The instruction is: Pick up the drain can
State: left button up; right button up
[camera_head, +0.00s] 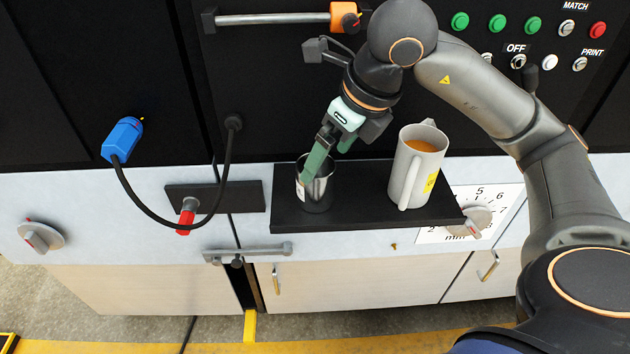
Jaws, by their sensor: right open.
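The drain can (317,193) is a small dark metal cup with a pale label on its side. It stands upright at the left part of a black shelf (352,209). My right gripper (326,160) reaches down from above, open. One green finger dips inside the can's rim. The other finger sits higher, at the far right side of the can. I cannot tell whether either finger touches the wall. My left gripper is out of view.
A grey mug (416,167) with orange liquid and a yellow label stands on the shelf to the right. A red-handled lever (186,216) and a blue plug (123,138) on a black cable are to the left. A dial (478,219) is near the shelf's right end.

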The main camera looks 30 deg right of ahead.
aim_at(316, 177)
jog(key=x, duration=0.7)
jog(key=shift+w+f+p, duration=0.15)
jog(key=shift+f+p, duration=0.05)
jog(key=shift+p, duration=0.2)
jog(key=shift+c, duration=0.4)
jog(key=c, duration=1.2)
jog(key=shift+o, duration=0.2)
jog(key=shift+r, duration=0.15)
